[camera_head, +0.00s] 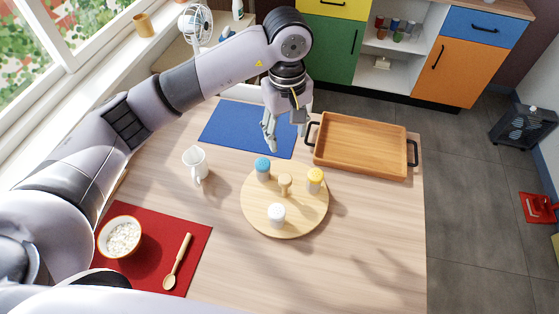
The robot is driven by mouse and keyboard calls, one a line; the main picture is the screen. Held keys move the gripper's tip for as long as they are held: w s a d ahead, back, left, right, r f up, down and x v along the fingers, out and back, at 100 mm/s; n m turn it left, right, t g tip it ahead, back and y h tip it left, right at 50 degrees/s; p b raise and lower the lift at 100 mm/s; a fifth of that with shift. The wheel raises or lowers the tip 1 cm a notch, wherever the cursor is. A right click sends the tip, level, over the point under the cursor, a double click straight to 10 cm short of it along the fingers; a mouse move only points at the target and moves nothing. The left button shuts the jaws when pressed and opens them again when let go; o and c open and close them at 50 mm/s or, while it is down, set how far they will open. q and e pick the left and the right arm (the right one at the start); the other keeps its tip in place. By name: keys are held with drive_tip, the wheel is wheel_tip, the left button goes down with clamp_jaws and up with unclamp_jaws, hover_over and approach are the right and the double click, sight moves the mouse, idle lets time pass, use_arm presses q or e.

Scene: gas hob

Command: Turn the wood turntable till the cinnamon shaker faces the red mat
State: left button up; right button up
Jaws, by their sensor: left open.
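The round wood turntable (255,212) lies on the table with a wooden knob (285,184) near its middle. Three shakers stand upright on it: a blue-capped shaker (263,169) at the back left, a yellow-capped shaker (315,181) at the right and a white-capped shaker (277,216) at the front. No labels are readable, so I cannot tell which is cinnamon. The red mat (196,241) lies at the front left; the white-capped shaker is on the turntable's front side. My left gripper (286,138) is open and empty, beyond the turntable, over the blue mat's right edge.
The blue mat (225,125) lies behind the turntable. A wooden tray (360,145) with black handles is at the back right. A white pitcher (195,165) stands at the left. A bowl (120,237) and wooden spoon (178,262) are on the red mat. The table's front right is clear.

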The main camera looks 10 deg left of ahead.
use_arm(q)
drive_tip(key=p, duration=0.2)
hover_over(285, 178)
wheel_tip(285, 178, down, 6)
wheel_tip(285, 178, down, 10)
drive_tip(key=shift+f+p, duration=0.25)
drive_tip(key=shift+p, duration=0.85)
drive_tip(key=shift+f, duration=0.35)
use_arm(e)
wheel_tip(285, 178, up, 4)
drive_tip(key=shift+s+r, duration=0.1)
drive_tip(key=shift+r, duration=0.05)
use_arm(q)
drive_tip(key=shift+c, duration=0.2)
drive_tip(key=c, duration=0.7)
clamp_jaws()
use_arm(e)
drive_tip(key=shift+d, duration=0.35)
